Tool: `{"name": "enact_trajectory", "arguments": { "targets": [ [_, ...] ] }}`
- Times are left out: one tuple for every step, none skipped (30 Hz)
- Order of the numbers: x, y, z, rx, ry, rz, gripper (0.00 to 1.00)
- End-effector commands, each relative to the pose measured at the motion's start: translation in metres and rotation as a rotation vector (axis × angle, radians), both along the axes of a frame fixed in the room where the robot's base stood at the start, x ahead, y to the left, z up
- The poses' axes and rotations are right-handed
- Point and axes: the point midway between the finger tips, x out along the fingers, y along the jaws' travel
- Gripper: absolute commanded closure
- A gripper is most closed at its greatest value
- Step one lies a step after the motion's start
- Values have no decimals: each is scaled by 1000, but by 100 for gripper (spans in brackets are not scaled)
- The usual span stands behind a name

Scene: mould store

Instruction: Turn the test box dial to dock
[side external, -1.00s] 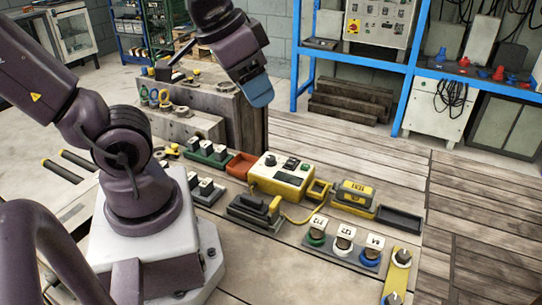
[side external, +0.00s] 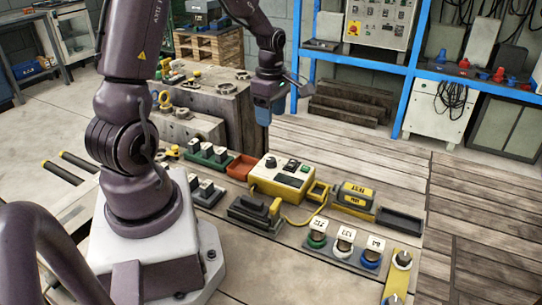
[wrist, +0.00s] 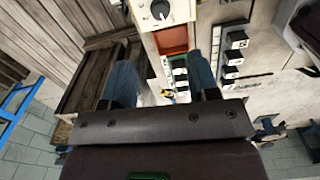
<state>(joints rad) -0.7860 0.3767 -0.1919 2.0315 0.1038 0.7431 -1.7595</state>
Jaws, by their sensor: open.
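The test box (side external: 262,181), cream on top and yellow below, sits on the bench in the side view. Its dial (side external: 270,161) is a small dark knob on the top face. In the wrist view the dial (wrist: 160,10) shows at the top edge, with a light pointer and small marks around it; the marks are too small to read. My gripper (side external: 264,120) is open and empty, pointing down behind the test box and apart from it. In the wrist view its blue fingers (wrist: 163,80) are spread, with the dial well beyond them.
A red-brown tray (side external: 242,167) and a green block with several switches (side external: 208,155) lie left of the test box. A yellow TEST unit (side external: 355,195) and a dark tray (side external: 400,222) lie right. A yellow cable runs in front. A worn block (side external: 225,105) stands behind.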

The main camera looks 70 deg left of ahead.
Motion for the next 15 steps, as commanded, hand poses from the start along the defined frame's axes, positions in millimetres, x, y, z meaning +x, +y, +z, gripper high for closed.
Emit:
{"name": "enact_trajectory", "arguments": {
  "targets": [
    [0, 0, 0, 1, -1, 32, 45],
    [0, 0, -1, 1, -1, 48, 45],
    [0, 0, -2, 0, 0, 61, 45],
    [0, 0, -3, 1, 1, 67, 45],
    [0, 0, -6, 0, 1, 70, 45],
    [0, 0, -10, 0, 1, 71, 45],
    [0, 0, -14, -1, 2, 70, 45],
    [-1, -1, -18, -3, 3, 70, 45],
    [-1, -1, -25, -3, 3, 69, 45],
    [-1, -1, -31, -4, 3, 69, 45],
    [-1, -1, -37, -3, 4, 69, 45],
    [-1, -1, -46, -4, 5, 68, 45],
    [-1, -1, -52, -5, 5, 69, 45],
    [-1, -2, -59, -5, 4, 68, 45],
    [-1, -1, -68, -5, 5, 68, 45]
  ]
}}
